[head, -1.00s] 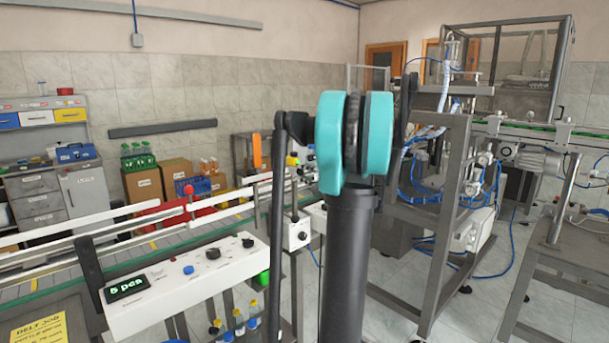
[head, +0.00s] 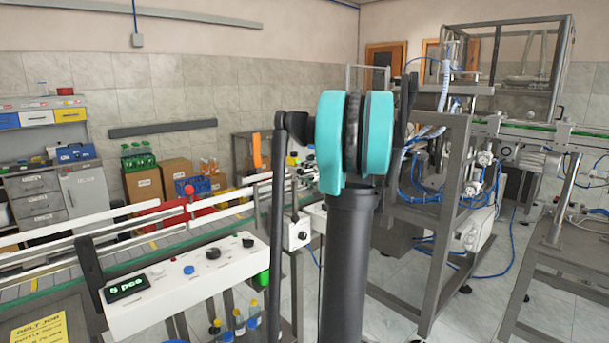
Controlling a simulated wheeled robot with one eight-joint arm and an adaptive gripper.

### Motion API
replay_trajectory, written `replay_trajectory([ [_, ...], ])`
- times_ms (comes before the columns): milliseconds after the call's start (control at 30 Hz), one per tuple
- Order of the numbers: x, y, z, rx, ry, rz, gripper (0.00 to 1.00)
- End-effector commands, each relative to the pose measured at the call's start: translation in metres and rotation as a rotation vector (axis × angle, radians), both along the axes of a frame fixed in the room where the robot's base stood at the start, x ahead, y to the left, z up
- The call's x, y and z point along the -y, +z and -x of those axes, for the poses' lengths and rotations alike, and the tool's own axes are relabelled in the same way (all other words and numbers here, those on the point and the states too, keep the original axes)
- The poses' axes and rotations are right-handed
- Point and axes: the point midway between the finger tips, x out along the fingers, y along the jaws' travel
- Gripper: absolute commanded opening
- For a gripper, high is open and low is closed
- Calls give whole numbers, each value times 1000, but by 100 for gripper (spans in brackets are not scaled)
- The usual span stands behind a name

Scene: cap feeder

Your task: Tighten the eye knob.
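I cannot pick out the eye knob with certainty. A red knob (head: 189,190) stands on a post at the conveyor's guide rails. A yellow-topped fitting (head: 292,161) stands farther along the rails, partly behind my arm. A small white box (head: 297,233) with a dark knob on its face is mounted beside the conveyor. My arm, with teal joint covers, rises in the middle of the view and hides what is behind it. My gripper does not show.
A white control panel (head: 190,275) with a display and several knobs is at the front left. The conveyor's white rails (head: 125,228) run behind it. Small capped bottles (head: 239,322) stand below.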

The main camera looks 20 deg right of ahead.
Motion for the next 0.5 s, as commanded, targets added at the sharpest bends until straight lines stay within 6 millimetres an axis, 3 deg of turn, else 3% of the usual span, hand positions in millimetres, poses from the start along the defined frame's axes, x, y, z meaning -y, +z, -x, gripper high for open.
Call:
replay_trajectory([
  [333,1,0,3,0,-1,-1,43],
  [500,9,0,22,0,-3,-1,43],
])
